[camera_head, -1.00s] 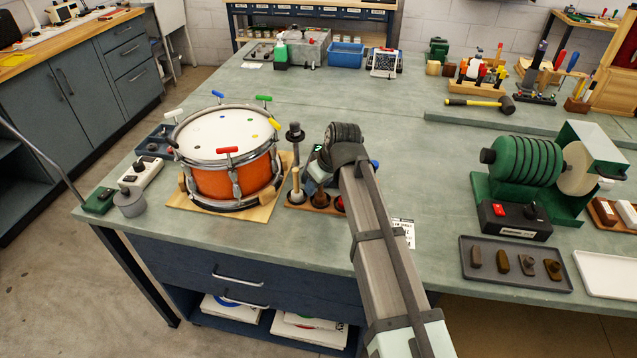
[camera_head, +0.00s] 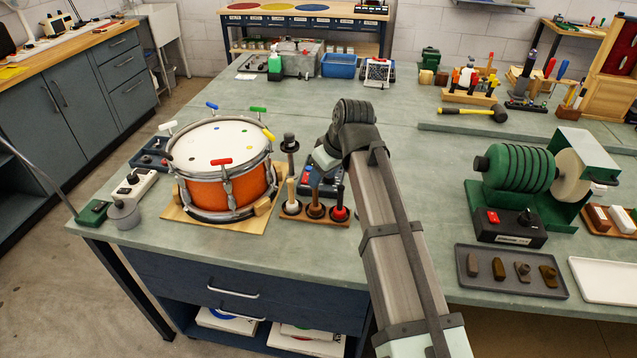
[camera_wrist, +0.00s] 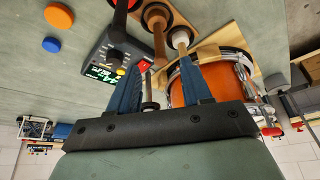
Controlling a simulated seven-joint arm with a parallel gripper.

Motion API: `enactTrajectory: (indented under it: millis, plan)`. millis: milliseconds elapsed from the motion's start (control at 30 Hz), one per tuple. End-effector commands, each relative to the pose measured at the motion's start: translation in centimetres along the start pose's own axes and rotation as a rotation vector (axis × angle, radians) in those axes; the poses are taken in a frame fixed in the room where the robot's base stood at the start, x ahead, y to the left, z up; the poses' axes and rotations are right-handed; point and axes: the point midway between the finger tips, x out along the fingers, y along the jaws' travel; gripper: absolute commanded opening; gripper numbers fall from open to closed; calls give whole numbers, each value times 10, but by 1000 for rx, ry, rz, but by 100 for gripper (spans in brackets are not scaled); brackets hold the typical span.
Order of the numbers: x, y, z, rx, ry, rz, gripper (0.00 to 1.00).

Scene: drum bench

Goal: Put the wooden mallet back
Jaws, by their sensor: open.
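A small wooden rack (camera_head: 314,221) stands right of the orange drum and holds three upright mallets. The left one has a pale handle (camera_head: 291,191), the middle one is brown wood (camera_head: 315,199), and the right one has a dark handle and red lower part (camera_head: 339,205). The wrist view shows the pale handle (camera_wrist: 180,38), brown mallet (camera_wrist: 158,38) and dark handle (camera_wrist: 120,20) beyond the fingers.
The drum (camera_head: 222,190) sits on a wooden board left of the rack. A dark weighted post (camera_head: 289,150) stands behind the rack. A blue device with a lit display (camera_wrist: 108,68) is close by. Green machinery (camera_head: 520,170) stands at right. The bench centre is fairly clear.

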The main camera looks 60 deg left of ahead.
Motion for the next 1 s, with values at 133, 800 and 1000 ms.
enactTrajectory:
  millis: [133,800,1000]
  plan:
    - [-16,0,0,0,1,1,49]
    - [-24,0,0,0,0,0,49]
    - [-24,0,0,0,0,0,49]
